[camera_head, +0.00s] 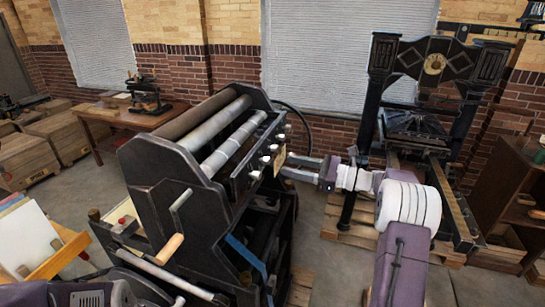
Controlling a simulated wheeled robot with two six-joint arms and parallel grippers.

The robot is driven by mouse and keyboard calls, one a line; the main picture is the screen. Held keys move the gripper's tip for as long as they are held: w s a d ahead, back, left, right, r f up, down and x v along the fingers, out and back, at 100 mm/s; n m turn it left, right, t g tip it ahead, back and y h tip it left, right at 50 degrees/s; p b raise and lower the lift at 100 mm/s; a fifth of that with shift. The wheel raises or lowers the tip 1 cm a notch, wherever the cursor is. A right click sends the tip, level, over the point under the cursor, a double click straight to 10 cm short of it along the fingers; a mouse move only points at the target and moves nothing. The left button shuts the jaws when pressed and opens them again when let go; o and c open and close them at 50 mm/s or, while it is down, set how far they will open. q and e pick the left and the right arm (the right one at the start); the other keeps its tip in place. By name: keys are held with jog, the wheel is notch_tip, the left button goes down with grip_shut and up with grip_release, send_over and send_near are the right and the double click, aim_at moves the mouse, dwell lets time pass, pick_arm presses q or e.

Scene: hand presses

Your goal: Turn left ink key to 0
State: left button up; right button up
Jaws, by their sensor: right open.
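The hand press (170,165) with dark side plates and long rollers stands left of centre. A row of small pale ink keys (266,160) runs along its right side; the frontmost key (254,175) is at the lower end of the row. Any marks on the keys are too small to read, and I cannot tell how they are turned. My right gripper (285,164) reaches in from the right, its two pale fingers apart and pointing at the row. I cannot tell whether they touch a key. Part of my left arm shows at the bottom left; its gripper does not show.
A wooden crank handle (170,248) juts out from the press front. A tall dark press (435,62) stands on a pallet behind my right arm. A wooden table (121,114) with a small press is at the back left. A shelf (503,190) stands at the right.

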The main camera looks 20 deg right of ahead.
aim_at(269, 161)
jog(key=p+x, duration=0.2)
jog(key=x, duration=0.5)
jog(key=shift+a+p, duration=0.15)
jog(key=shift+p, duration=0.25)
jog(key=shift+w, duration=0.15)
jog(key=shift+d, duration=0.25)
jog(key=c, duration=0.4)
grip_shut()
